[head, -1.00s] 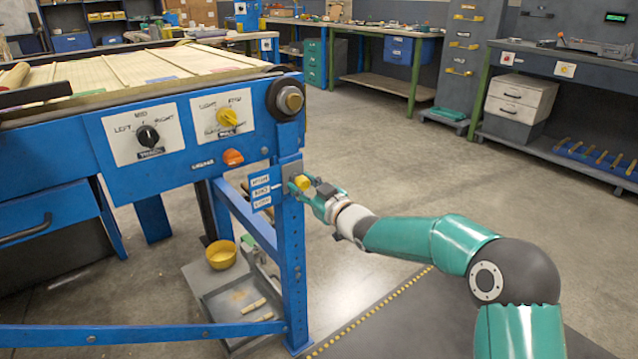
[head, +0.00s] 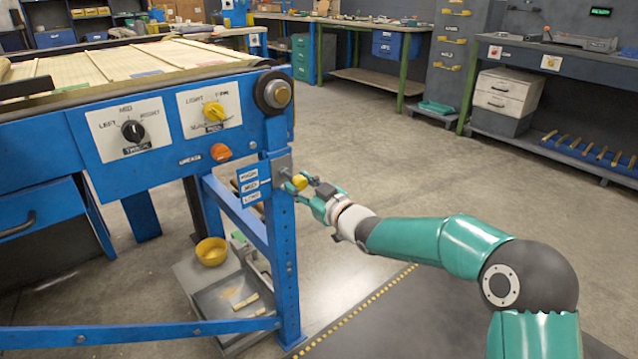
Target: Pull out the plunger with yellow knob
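The plunger's yellow knob (head: 299,182) sticks out from a small grey plate (head: 281,168) on the blue front post of the machine, beside a three-line label. My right gripper (head: 306,190) is just right of the knob, its fingers spread with a gap between them. The fingertips are very close to the knob; whether they touch it is hard to tell at this size. My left gripper is not in view.
The blue machine panel (head: 75,150) carries a black dial (head: 132,131), a yellow dial (head: 214,112) and an orange button (head: 220,152). A yellow bowl (head: 211,252) stands on a low grey stand behind the post. The floor to the right is clear.

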